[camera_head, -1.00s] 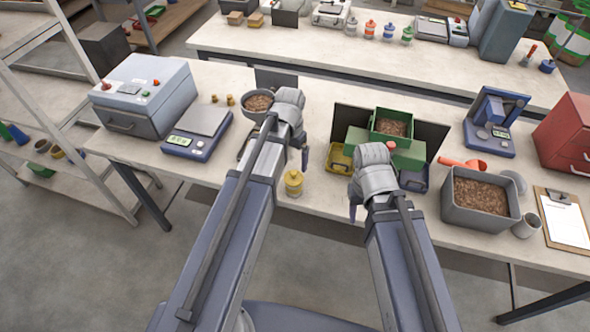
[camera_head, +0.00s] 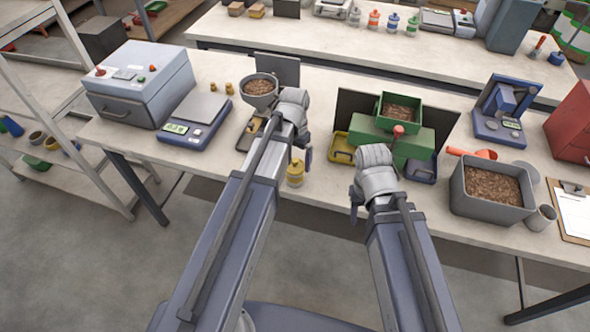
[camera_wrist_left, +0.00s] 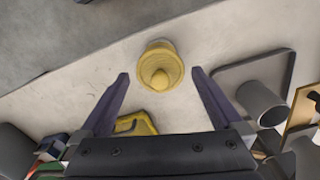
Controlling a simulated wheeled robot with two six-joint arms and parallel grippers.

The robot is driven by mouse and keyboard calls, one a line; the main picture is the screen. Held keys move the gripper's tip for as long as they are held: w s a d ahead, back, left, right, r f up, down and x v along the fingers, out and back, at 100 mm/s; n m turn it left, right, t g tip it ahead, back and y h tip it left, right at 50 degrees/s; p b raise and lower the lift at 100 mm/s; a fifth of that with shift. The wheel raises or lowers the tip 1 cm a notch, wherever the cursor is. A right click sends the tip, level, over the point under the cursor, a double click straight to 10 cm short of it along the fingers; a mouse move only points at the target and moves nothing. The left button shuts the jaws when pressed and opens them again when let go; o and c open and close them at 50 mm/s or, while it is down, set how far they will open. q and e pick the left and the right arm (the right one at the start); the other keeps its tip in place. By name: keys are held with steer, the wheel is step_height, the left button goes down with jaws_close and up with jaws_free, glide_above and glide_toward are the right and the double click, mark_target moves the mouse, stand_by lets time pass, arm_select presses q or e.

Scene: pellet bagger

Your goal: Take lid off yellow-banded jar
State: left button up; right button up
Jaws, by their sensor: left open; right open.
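The yellow-banded jar (camera_head: 295,174) stands near the front edge of the bench. From above in the left wrist view, its yellow lid (camera_wrist_left: 160,68) with a round knob is on. My left gripper (camera_wrist_left: 160,73) is open and empty, and its two fingers point toward the jar from either side in that view, apart from it. In the head view my left gripper (camera_head: 304,158) is beside and above the jar, its fingers partly hidden by the wrist. My right gripper (camera_head: 356,202) is open and empty near the bench edge, in front of the green machine.
Right of the jar stand a yellow tray (camera_head: 340,148), a green hopper machine (camera_head: 412,145) and a grey pellet bin (camera_head: 490,206). A scale (camera_head: 195,120) stands left. Other banded jars (camera_head: 374,18) stand on the rear bench.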

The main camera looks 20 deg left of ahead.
arm_select(q)
steer(key=shift+f, duration=0.6)
steer(key=shift+r, duration=0.1)
arm_select(e)
steer(key=shift+f, duration=0.55)
arm_select(q)
steer(key=c, duration=1.1)
steer(key=shift+r, duration=0.1)
arm_select(e)
steer(key=shift+r, duration=0.1)
